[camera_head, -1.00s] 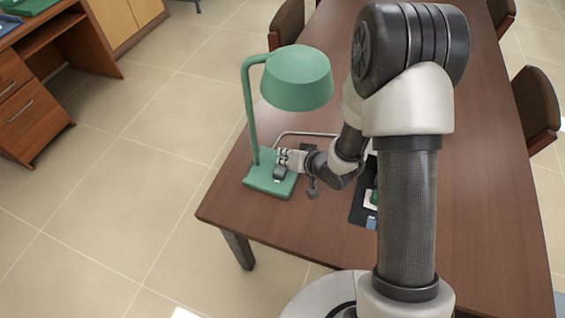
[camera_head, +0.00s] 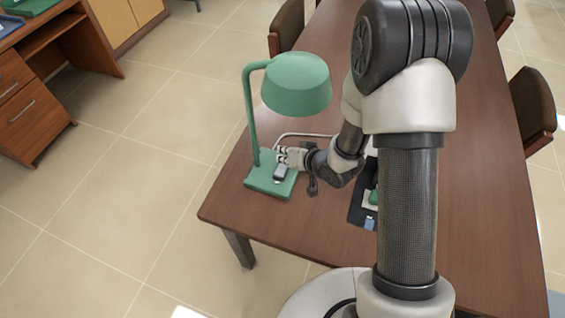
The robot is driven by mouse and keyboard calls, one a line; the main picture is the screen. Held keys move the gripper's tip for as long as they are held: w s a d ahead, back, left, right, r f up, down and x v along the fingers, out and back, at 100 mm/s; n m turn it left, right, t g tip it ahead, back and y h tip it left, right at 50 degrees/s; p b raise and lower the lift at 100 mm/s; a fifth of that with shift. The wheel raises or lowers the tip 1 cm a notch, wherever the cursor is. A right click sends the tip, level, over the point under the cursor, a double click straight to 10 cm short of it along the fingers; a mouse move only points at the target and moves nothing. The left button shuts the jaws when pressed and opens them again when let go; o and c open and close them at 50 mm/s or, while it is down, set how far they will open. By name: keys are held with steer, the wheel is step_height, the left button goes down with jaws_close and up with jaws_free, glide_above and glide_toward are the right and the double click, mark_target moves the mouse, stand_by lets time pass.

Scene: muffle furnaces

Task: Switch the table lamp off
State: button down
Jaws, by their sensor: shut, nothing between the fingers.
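The green table lamp (camera_head: 297,86) stands upright at the near left end of the brown table. Its curved arm rises from a flat green base (camera_head: 262,186). A small dark switch (camera_head: 280,173) with a pale edge sits on the base. My gripper (camera_head: 281,157) is shut and empty, its fingertips over the base just above the switch. I cannot tell whether the fingertips touch it. Whether the lamp is lit cannot be made out, as the shade's underside is hidden.
The brown table (camera_head: 478,190) runs away to the back. A dark mat (camera_head: 358,212) with small items lies right of the lamp, partly hidden by my arm. Chairs (camera_head: 533,108) stand along the table. A wooden desk (camera_head: 36,117) is at the left, with clear tiled floor between.

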mark_target(284, 167)
steer(key=r+p, duration=0.3)
steer(key=r, duration=0.1)
steer(key=shift+s+a+r, duration=0.1)
steer(key=shift+s, duration=0.2)
stand_by(0.3)
